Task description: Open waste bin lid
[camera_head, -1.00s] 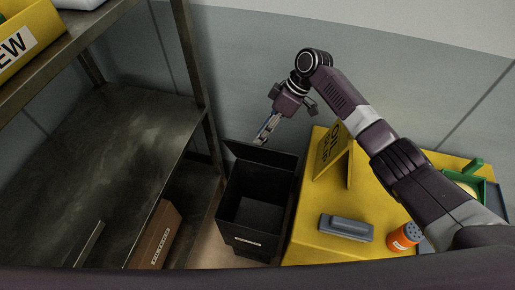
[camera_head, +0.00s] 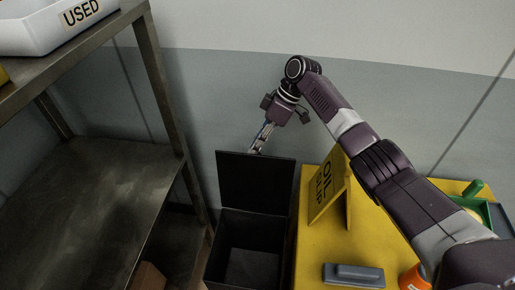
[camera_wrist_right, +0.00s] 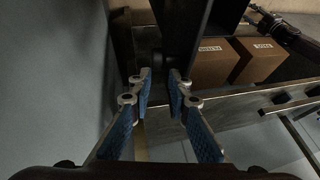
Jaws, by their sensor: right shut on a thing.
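The black waste bin (camera_head: 248,250) stands on the floor between the metal shelf and the yellow table, its dark inside visible from above. Its lid (camera_head: 256,183) stands up roughly vertical at the back of the bin. My right gripper (camera_head: 256,149) reaches down from above and behind, its fingertips at the lid's top edge. In the right wrist view my blue-padded fingers (camera_wrist_right: 160,78) are close together, with the dark lid at their tips. The fingers are shut on the lid edge. My left gripper does not show in the head view.
The metal shelf (camera_head: 95,200) is close on the left, with a white "USED" tray (camera_head: 60,35) above. The yellow table (camera_head: 315,235) on the right holds a yellow oil sign (camera_head: 327,190), a grey block (camera_head: 354,275) and an orange container (camera_head: 415,277). A wall is behind.

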